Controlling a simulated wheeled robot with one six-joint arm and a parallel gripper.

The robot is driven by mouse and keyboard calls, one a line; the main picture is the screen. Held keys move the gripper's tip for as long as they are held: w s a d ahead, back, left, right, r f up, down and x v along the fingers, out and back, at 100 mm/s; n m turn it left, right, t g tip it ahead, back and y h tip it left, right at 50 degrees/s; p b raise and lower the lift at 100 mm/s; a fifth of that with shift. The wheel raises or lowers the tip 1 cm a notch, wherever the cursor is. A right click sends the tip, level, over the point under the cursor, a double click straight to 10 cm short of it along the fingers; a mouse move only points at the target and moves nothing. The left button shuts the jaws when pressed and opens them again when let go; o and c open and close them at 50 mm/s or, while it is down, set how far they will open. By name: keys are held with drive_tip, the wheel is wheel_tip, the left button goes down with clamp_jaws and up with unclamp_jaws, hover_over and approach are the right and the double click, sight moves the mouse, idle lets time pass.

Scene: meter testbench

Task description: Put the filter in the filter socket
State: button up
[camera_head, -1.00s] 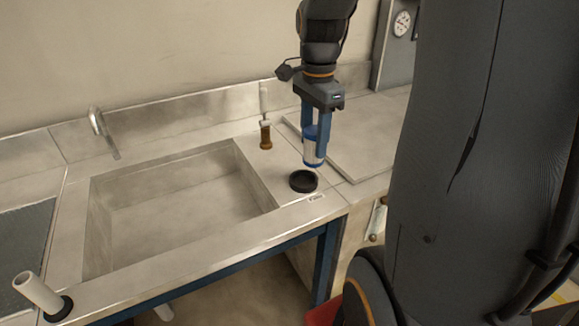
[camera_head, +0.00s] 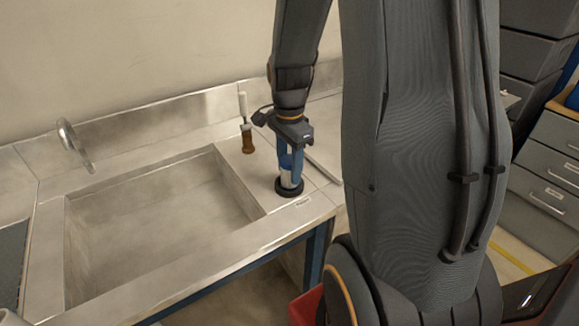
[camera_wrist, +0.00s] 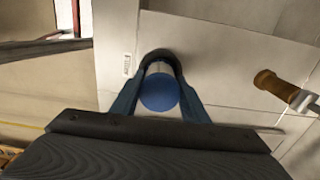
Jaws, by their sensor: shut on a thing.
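The filter (camera_head: 289,178) is a white and blue cylinder standing upright at the counter's right part. Its blue top (camera_wrist: 159,92) shows between my fingers in the wrist view. My gripper (camera_head: 290,170) points down and is shut on the filter. The filter socket (camera_head: 289,188) is a black ring on the counter, and the filter's lower end is at the ring, seemingly inside it. The wrist view shows the dark ring (camera_wrist: 160,54) behind the filter. How deep the filter sits cannot be told.
A brown and white fitting (camera_head: 246,130) stands behind the socket; it also shows in the wrist view (camera_wrist: 277,86). The sink basin (camera_head: 150,215) lies to the left with a curved faucet (camera_head: 72,145). A small label (camera_head: 302,202) is by the socket.

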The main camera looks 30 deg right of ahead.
drive_tip(key=shift+f, duration=0.25)
drive_tip(key=shift+f, duration=0.1)
drive_tip(key=o, duration=1.2)
drive_tip(key=shift+c, duration=0.2)
wheel_tip(320, 180, up, 12)
drive_tip(key=shift+b, duration=1.1)
drive_tip(key=s+a+f+n, duration=0.2)
drive_tip(key=a+f+n, duration=0.1)
drive_tip(key=a+n, duration=0.1)
drive_tip(key=s+a+f+n, duration=0.2)
drive_tip(key=a+f+n, duration=0.1)
drive_tip(key=n, duration=0.4)
drive_tip(key=s+a+f+n+t, duration=0.1)
drive_tip(key=s+a+f+n, duration=0.2)
drive_tip(key=a+f+n, duration=0.1)
drive_tip(key=shift+a+n, duration=0.65)
drive_tip(key=shift+n, duration=0.05)
drive_tip(key=shift+s+a+f+n, duration=0.3)
drive_tip(key=shift+n, duration=0.3)
